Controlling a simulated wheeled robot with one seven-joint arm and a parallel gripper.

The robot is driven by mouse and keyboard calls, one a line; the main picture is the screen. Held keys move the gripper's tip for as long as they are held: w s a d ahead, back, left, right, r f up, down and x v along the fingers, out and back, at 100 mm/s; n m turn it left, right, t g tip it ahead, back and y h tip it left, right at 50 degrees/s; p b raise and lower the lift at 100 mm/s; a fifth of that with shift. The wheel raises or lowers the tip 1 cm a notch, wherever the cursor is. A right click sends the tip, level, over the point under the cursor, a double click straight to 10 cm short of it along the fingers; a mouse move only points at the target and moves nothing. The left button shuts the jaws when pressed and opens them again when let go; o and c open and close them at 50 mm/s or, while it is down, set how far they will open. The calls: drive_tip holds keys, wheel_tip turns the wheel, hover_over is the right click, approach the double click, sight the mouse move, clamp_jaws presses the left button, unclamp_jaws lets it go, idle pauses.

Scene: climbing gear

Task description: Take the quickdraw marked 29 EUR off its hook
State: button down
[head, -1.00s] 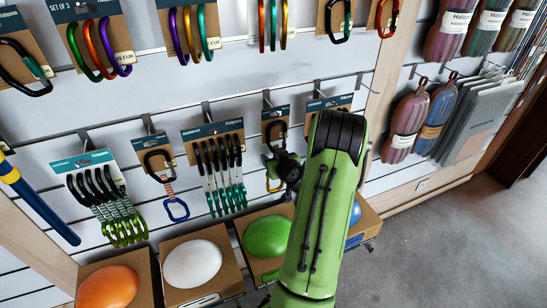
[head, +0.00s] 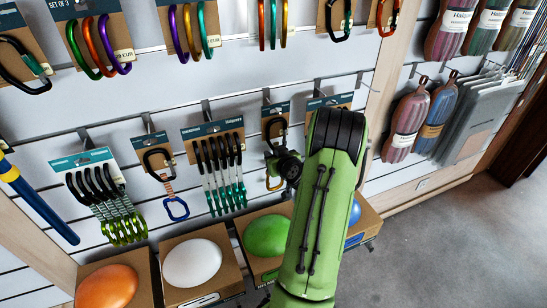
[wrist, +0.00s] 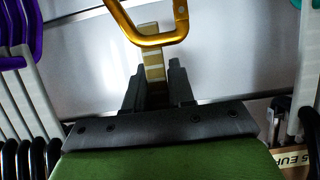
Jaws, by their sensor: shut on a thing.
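A single quickdraw with a black upper carabiner (head: 276,127) and a golden lower carabiner (head: 273,184) hangs with its card on a hook in the middle row. The golden carabiner also shows in the wrist view (wrist: 148,38). My gripper (head: 272,154) is at its short sling, between the two carabiners. In the wrist view, my gripper (wrist: 153,88) is shut on the pale striped sling (wrist: 153,66). My fingers hide part of the sling. I cannot read a price on this quickdraw's card.
A quickdraw set with teal ends (head: 222,185) hangs close on the left. A set on the right, partly behind my arm, shows purple carabiners (wrist: 18,40) in the wrist view. Boxes with holds, such as a green one (head: 265,236), stand below.

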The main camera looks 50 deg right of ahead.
drive_tip(key=shift+s, duration=0.1)
drive_tip(key=shift+s+a+r+b, duration=0.15)
drive_tip(key=shift+s+a+b, duration=0.3)
drive_tip(key=shift+b, duration=0.3)
drive_tip(key=shift+s+d, duration=0.1)
drive_tip(key=shift+s+a+r+b, duration=0.15)
drive_tip(key=shift+s+a+b, duration=0.4)
drive_tip(key=shift+s+b, duration=0.4)
drive_tip(key=s+a, duration=0.3)
drive_tip(key=s, duration=0.3)
drive_tip(key=shift+a+r, duration=0.2)
drive_tip(key=shift+a, duration=0.1)
idle(0.5)
idle(0.5)
